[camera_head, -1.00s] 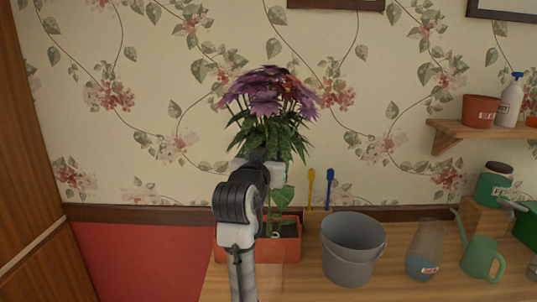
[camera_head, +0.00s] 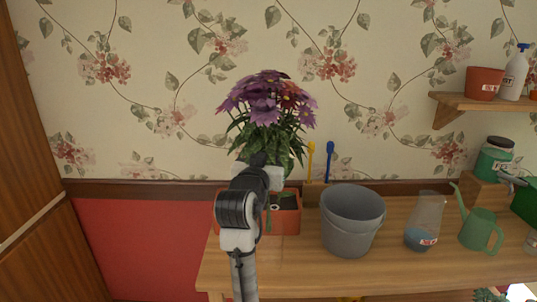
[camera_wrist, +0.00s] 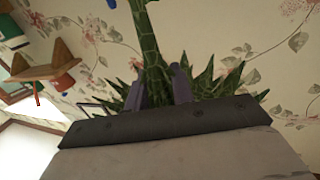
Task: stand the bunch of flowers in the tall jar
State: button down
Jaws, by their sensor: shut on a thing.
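The bunch of flowers (camera_head: 268,100) has purple and reddish heads over dense green leaves and stands upright in my gripper (camera_head: 262,176). In the wrist view, the two dark fingers of my gripper (camera_wrist: 160,88) are closed around the thick green stem (camera_wrist: 149,40). The bunch appears in front of the wall, above the orange planter; its lower stem is mostly hidden behind my arm. A tall clear jar (camera_head: 426,217) with blue in its bottom and a label stands on the table, right of the grey bucket and apart from the bunch.
The orange planter (camera_head: 287,219) is behind my arm. The grey bucket (camera_head: 350,231) stands between it and the jar. A green watering can (camera_head: 480,231) is close right of the jar. A wooden shelf (camera_head: 480,103) is above right. The table (camera_head: 300,260) is clear along its front.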

jog(key=shift+f+b, duration=4.2)
jog(key=shift+f, duration=1.85)
jog(key=c, duration=1.1)
grip_release()
jog(key=shift+s, duration=0.1)
jog(key=b, duration=0.3)
send_near(267, 203)
jog(key=v, duration=0.2)
jog(key=shift+s+a, duration=0.1)
jog(key=shift+s, duration=0.15)
